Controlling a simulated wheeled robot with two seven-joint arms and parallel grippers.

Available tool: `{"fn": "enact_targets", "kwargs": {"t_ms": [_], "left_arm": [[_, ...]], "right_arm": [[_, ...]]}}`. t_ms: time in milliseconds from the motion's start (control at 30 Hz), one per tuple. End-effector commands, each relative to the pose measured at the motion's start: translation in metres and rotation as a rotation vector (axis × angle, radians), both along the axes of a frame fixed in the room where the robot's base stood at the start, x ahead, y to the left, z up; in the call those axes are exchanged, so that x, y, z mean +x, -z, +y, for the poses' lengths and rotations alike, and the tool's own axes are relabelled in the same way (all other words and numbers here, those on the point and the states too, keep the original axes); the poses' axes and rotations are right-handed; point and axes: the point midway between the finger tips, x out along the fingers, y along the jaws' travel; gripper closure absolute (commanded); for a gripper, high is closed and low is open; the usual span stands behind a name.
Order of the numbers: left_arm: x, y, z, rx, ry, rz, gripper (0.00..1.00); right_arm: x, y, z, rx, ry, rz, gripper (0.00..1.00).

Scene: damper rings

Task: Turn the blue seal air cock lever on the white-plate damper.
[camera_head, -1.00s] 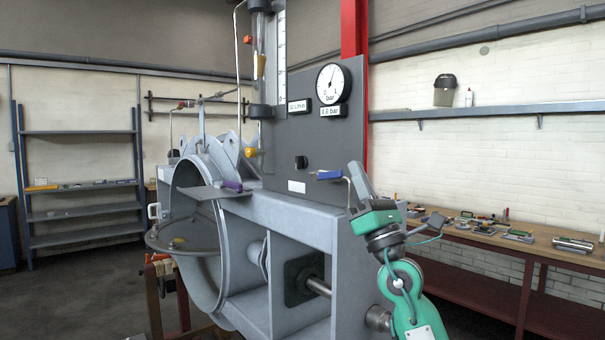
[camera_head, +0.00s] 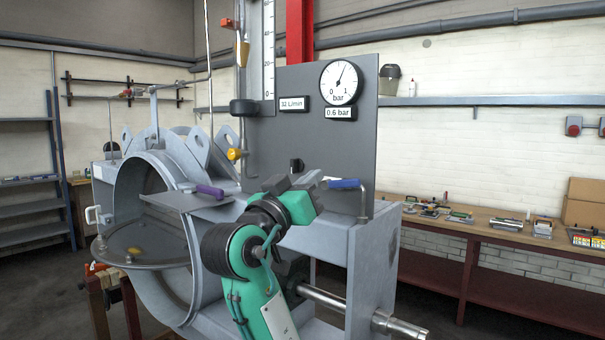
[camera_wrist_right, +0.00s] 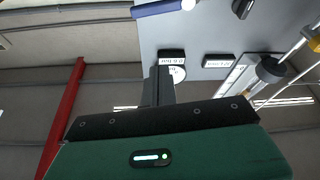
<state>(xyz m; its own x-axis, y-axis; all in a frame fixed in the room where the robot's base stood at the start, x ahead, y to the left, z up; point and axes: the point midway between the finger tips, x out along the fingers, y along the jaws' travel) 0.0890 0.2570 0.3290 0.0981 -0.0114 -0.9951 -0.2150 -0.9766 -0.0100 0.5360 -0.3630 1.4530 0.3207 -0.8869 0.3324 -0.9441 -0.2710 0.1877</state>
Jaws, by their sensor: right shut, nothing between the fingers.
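The white plate is mostly hidden behind the gripper. My left gripper is out of view.
A purple lever (camera_head: 209,191) sits left of my right arm, near a yellow knob (camera_head: 234,154). A black knob (camera_head: 296,165) is on the grey panel (camera_head: 270,145) above the gripper. A round gauge (camera_head: 341,82) is higher up. A workbench (camera_head: 480,228) stands at right.

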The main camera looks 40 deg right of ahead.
Motion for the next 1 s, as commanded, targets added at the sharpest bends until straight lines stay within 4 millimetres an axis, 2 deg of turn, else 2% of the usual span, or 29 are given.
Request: {"fn": "enact_targets", "kwargs": {"t_ms": [133,267,600,700,1000], "left_arm": [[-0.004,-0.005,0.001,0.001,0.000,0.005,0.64],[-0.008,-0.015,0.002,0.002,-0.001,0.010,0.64],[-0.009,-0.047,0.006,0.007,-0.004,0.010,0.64],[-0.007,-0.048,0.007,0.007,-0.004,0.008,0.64],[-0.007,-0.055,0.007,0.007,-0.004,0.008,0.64]], "right_arm": [[0.003,-0.004,-0.009,0.010,0.000,0.000,1.00],[0.009,-0.013,-0.028,0.009,0.003,0.001,1.00],[0.032,-0.038,-0.094,0.007,0.004,0.003,1.00],[0.030,-0.018,-0.091,0.007,0.001,0.006,1.00],[0.025,0.005,-0.091,0.008,0.001,0.003,1.00]]}}
